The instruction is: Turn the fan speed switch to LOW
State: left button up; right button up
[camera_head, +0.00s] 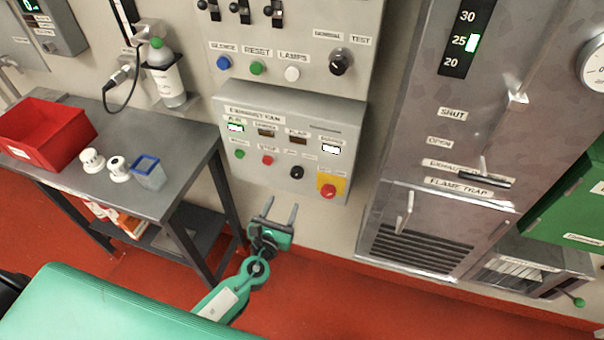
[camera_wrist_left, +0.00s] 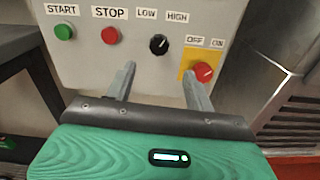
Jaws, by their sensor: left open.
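The exhaust fan panel (camera_head: 291,112) is a grey box on the wall. Its fan speed switch (camera_head: 296,172) is a small black knob under small labels. In the left wrist view the knob (camera_wrist_left: 158,44) sits below the LOW and HIGH labels, and a light mark on it points to the upper right. My left gripper (camera_head: 280,211) is open and empty, below the panel and apart from it. In the left wrist view its two fingers (camera_wrist_left: 158,78) point toward the panel, with the knob between and beyond their tips. My right gripper is not in view.
A green START button (camera_wrist_left: 64,32), a red STOP button (camera_wrist_left: 110,35) and a red OFF/ON knob (camera_wrist_left: 204,71) on a yellow plate flank the switch. A metal table (camera_head: 150,199) with a red bin (camera_head: 45,133) stands left. A steel cabinet (camera_head: 440,130) stands right.

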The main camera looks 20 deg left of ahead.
aim_at(295, 176)
pick_arm(q)
jog(key=w+p, duration=0.1)
jog(key=w, duration=1.2)
jog(key=shift+d+f+p, duration=0.1)
jog(key=shift+d+p, duration=0.1)
jog(key=shift+p, duration=0.2)
jog(key=c, duration=1)
jog(key=shift+o, duration=0.2)
jog(key=shift+f+n+b, duration=0.15)
jog(key=shift+n+b, duration=0.8)
jog(key=shift+n, duration=0.05)
jog(key=n+b, duration=0.2)
jog(key=n, duration=0.1)
jog(key=shift+b, duration=0.3)
jog(key=n+b, duration=0.2)
jog(key=n, duration=0.1)
jog(key=shift+n, duration=0.4)
jog(key=shift+n+b, duration=0.65)
jog(key=shift+n, duration=0.85)
